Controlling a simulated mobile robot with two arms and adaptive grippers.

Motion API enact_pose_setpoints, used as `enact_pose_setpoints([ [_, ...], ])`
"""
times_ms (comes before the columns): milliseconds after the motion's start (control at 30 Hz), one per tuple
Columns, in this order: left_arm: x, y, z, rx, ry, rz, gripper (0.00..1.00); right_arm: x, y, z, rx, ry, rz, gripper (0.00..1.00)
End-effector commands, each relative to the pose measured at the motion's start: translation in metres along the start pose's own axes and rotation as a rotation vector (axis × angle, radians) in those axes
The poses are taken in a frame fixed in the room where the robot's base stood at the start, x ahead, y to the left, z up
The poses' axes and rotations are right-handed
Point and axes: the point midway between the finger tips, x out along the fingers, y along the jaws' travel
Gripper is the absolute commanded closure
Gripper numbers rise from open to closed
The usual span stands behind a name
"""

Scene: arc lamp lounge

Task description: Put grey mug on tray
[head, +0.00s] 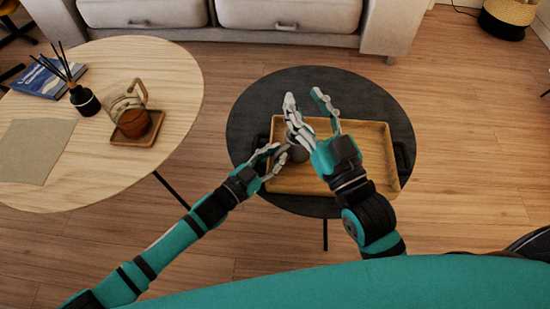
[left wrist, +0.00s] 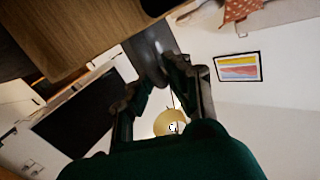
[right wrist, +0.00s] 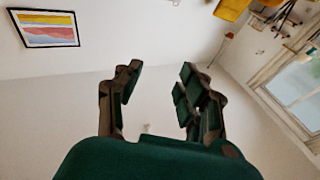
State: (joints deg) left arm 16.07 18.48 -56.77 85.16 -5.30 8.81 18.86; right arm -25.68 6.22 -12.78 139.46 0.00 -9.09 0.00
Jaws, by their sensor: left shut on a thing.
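The grey mug (head: 297,149) is over the left part of the wooden tray (head: 375,184) in the head view, partly hidden by my fingers. My left gripper (head: 279,160) is shut on it from the left. I cannot tell whether the mug's base touches the tray. A grey surface, likely the mug (left wrist: 150,52), shows beyond the left fingertips in the left wrist view. My right gripper (head: 307,98) is open and empty above the tray, its fingers pointing towards the sofa; the right wrist view shows its fingers (right wrist: 157,78) apart with only wall behind.
The tray lies on a dark round table (head: 258,105). A light wooden round table (head: 170,75) at left bears a glass jug (head: 122,103) on a small coaster tray, a reed diffuser (head: 85,101), a blue book (head: 45,77) and a beige placemat (head: 35,150). A sofa (head: 230,37) stands behind.

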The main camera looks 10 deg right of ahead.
Motion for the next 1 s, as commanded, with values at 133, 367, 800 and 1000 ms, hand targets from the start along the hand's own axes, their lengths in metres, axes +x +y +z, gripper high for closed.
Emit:
enact_pose_setpoints([
  [133, 0.001, 0.001, 0.004, 0.000, 0.005, 0.000, 1.00, 0.000, -0.002, -0.012, 0.002, 0.069, -0.004, 0.60],
  [367, 0.001, 0.001, 0.003, 0.000, 0.005, 0.000, 1.00, 0.000, -0.002, -0.013, 0.002, 0.074, -0.004, 0.60],
  [800, 0.000, 0.002, 0.007, 0.000, 0.002, 0.000, 0.62, 0.000, -0.003, -0.020, 0.003, 0.116, -0.005, 0.60],
  [1000, 0.000, 0.002, 0.007, 0.000, 0.002, 0.000, 0.62, 0.000, -0.003, -0.020, 0.003, 0.114, -0.005, 0.60],
])
